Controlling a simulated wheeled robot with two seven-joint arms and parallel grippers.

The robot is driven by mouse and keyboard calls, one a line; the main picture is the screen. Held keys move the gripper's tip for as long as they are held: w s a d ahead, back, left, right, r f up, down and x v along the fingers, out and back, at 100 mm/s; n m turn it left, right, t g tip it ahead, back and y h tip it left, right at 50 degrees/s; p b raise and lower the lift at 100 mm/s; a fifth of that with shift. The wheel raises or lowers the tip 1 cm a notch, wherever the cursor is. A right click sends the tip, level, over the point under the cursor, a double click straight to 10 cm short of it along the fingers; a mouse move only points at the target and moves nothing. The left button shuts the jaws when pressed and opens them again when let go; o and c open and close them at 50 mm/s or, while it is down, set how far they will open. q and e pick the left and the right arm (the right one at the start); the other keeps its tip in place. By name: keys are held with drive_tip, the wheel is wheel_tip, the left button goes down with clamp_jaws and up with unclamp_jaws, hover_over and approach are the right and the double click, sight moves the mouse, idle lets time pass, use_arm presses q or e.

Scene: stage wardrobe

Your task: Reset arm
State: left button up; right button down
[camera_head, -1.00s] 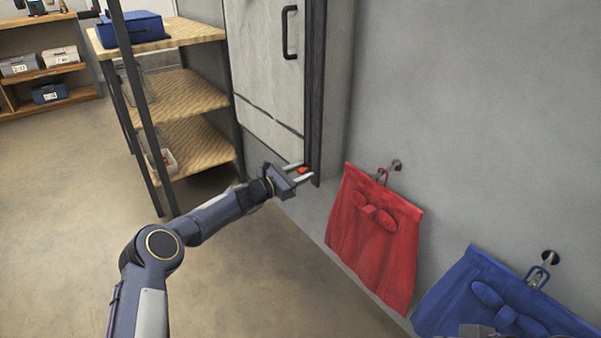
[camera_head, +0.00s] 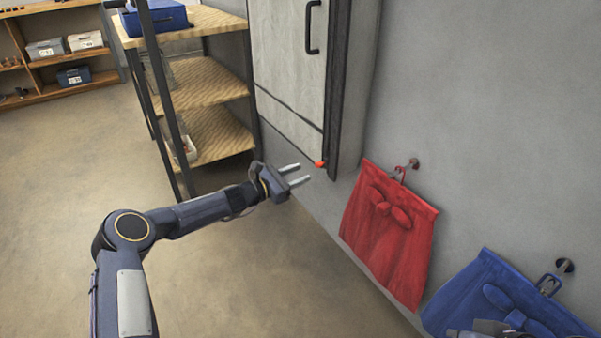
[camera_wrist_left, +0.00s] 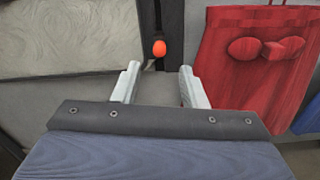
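My left gripper (camera_head: 298,173) is open and empty, reaching in from the left in the head view. Its two fingers also show apart in the left wrist view (camera_wrist_left: 157,85), with nothing between them. A small orange-red knob (camera_head: 320,164) sits at the lower edge of the dark cabinet frame, just beyond the fingertips and apart from them. The knob shows in the left wrist view (camera_wrist_left: 159,48) too. At the bottom right of the head view a grey part, possibly of my right arm, overlaps the blue cloth; its fingers cannot be made out.
A red cloth with a bow (camera_head: 388,232) and a blue cloth with a bow (camera_head: 500,297) hang from wall hooks at the right. A grey cabinet door (camera_head: 290,65) and a wooden shelf rack (camera_head: 212,82) stand behind. The floor at left is clear.

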use_arm(q)
drive_tip(key=shift+r, duration=0.1)
drive_tip(key=s+a+r+m+g+y, duration=0.1)
drive_tip(key=s+r+m+g+y, duration=0.15)
drive_tip(key=s+r+m, duration=0.6)
drive_tip(key=s+a+r+m+g+y, duration=0.1)
drive_tip(key=s+r+m+g, duration=0.4)
drive_tip(key=s, duration=0.7)
drive_tip(key=s+a+f+m+t+y, duration=0.1)
drive_tip(key=s+a+f+m+y, duration=0.2)
drive_tip(key=s, duration=0.7)
drive_tip(key=s+a+f+m+t+y, duration=0.1)
drive_tip(key=s+a+m+y, duration=0.3)
drive_tip(key=s, duration=0.6)
drive_tip(key=s+a+f+m, duration=0.1)
drive_tip(key=s+a+f, duration=0.1)
drive_tip(key=s+a, duration=0.6)
wheel_tip(320, 180, up, 34)
drive_tip(key=s+d+p, duration=0.2)
drive_tip(key=p, duration=3.2)
drive_tip(key=shift+d, duration=0.2)
drive_tip(key=shift+m, duration=0.25)
